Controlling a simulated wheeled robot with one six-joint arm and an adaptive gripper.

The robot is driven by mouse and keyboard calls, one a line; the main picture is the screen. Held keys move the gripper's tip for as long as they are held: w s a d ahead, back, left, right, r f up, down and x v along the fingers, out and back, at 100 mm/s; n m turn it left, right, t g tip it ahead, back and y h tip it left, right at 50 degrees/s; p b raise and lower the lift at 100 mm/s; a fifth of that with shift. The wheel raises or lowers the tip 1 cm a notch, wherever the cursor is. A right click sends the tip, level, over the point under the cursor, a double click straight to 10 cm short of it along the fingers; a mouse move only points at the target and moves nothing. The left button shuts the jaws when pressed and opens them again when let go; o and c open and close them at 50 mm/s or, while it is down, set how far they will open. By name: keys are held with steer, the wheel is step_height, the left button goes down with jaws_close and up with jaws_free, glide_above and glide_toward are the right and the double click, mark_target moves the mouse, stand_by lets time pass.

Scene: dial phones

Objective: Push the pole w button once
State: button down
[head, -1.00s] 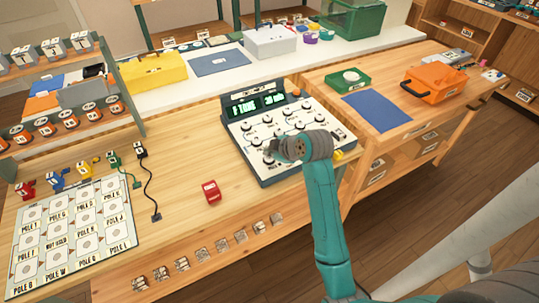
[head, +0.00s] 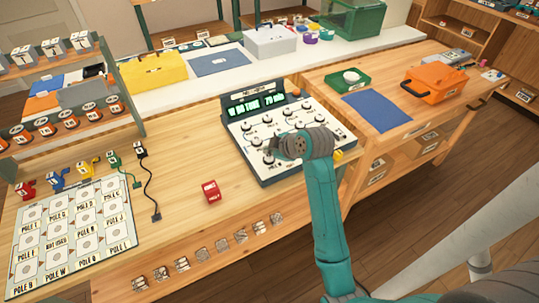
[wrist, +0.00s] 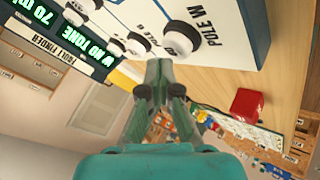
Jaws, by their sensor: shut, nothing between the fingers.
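The fault finder box (head: 259,172) is a white panel with several round knobs, standing on the wooden bench. The pole W button (wrist: 182,38) is a black-and-white round button beside its "POLE W" label in the wrist view. My gripper (wrist: 158,64) is shut and empty, its tips just beside the button; I cannot tell whether they touch it. In the head view my wrist covers part of the panel. The green display (head: 255,104) appears to read "W NO TONE" and a value near 70.
A red block (head: 211,192) lies on the bench left of the box. A pole chart board (head: 72,237) and small coloured clips with leads lie farther left. An orange toolbox (head: 435,90) and blue mat (head: 377,111) are on the right bench.

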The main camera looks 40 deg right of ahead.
mark_target(270, 158)
steer(key=shift+r, duration=0.15)
steer(key=shift+r, duration=2.95)
steer(key=shift+a, duration=0.1)
